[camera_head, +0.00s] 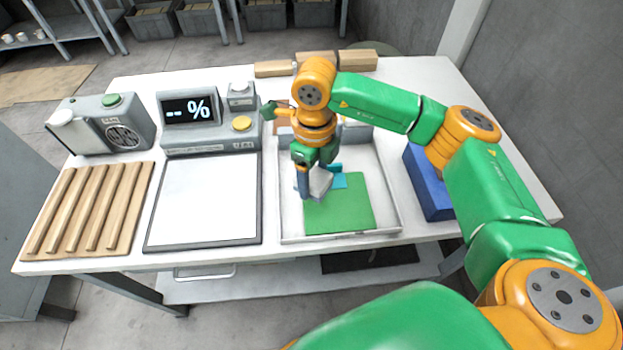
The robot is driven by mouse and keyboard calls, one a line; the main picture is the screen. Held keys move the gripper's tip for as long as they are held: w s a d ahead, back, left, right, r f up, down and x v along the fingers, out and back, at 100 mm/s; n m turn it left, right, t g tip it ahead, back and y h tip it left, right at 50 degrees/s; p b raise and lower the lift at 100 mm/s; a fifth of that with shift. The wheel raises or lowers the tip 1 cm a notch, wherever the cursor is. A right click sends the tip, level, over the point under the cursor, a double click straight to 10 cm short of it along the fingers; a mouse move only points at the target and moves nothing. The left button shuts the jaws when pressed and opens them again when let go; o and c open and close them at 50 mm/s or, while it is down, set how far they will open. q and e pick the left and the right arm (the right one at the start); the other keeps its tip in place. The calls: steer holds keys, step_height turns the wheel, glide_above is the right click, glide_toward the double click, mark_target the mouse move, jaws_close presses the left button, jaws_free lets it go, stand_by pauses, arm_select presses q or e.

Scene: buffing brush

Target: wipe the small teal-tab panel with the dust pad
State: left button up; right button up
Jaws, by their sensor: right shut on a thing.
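A green panel (345,212) lies flat in a shallow light-grey tray (395,222). A teal piece (338,180) shows at the panel's back edge, partly hidden by my gripper. My right gripper (314,183) points down over the panel's back left part. It is shut on a small grey-white pad (321,184), which is mostly hidden between the fingers. The pad is at or just above the panel; I cannot tell whether it touches. My left gripper is not in view.
Left of the tray are a white board (205,200), a display unit reading "-- %" (190,112), a grey device (110,125) and a slatted wooden rack (88,210). A blue block (424,185) stands right of the tray. Wooden blocks (358,60) lie at the back.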

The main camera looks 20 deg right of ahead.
steer(key=shift+r+p, duration=0.75)
steer(key=shift+r, duration=0.65)
